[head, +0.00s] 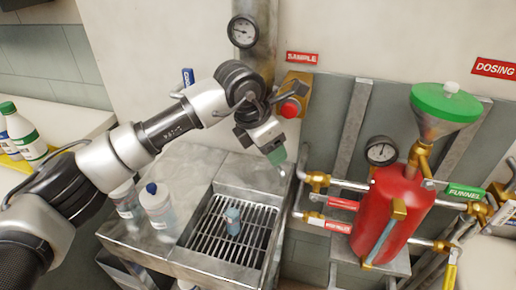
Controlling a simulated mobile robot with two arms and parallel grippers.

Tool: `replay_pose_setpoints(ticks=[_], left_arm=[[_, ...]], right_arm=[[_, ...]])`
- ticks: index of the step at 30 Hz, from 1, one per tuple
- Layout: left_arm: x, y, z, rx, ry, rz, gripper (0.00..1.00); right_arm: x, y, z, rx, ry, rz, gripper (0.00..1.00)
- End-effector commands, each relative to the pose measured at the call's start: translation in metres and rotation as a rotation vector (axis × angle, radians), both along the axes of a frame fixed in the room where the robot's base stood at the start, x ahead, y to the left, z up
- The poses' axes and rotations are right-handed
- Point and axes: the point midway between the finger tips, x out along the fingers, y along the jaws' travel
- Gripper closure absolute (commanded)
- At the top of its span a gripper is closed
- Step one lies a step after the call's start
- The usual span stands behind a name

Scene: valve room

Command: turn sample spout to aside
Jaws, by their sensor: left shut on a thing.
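My left gripper (277,157) reaches in from the left and points down above the right side of the sample sink. It is shut on the sample spout (283,171), a small metal piece just below the red SAMPLE sign (302,58) and the red knob (290,108). The fingers and wrist hide most of the spout, so its exact direction is hard to tell. My right gripper is not in view.
A red vessel (388,218) with a green funnel (446,103) and pipes with brass fittings stands close on the right. A blue-capped bottle (158,208) stands on the sink's left ledge. Green-capped bottles (22,134) stand at far left.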

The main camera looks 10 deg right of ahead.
Motion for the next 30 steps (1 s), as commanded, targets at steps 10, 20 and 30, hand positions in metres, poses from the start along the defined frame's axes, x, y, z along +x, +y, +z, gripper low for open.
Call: replay_pose_setpoints(ticks=[10, 20, 30], left_arm=[[0.001, -0.001, 0.001, -0.004, -0.001, 0.009, 0.90], [0.001, -0.001, 0.001, -0.002, 0.000, 0.006, 0.21], [-0.001, 0.007, 0.019, -0.003, -0.004, 0.006, 0.21]], right_arm=[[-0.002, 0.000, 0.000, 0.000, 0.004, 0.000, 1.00], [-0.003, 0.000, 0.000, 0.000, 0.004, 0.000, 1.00], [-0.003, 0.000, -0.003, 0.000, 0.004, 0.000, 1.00]])
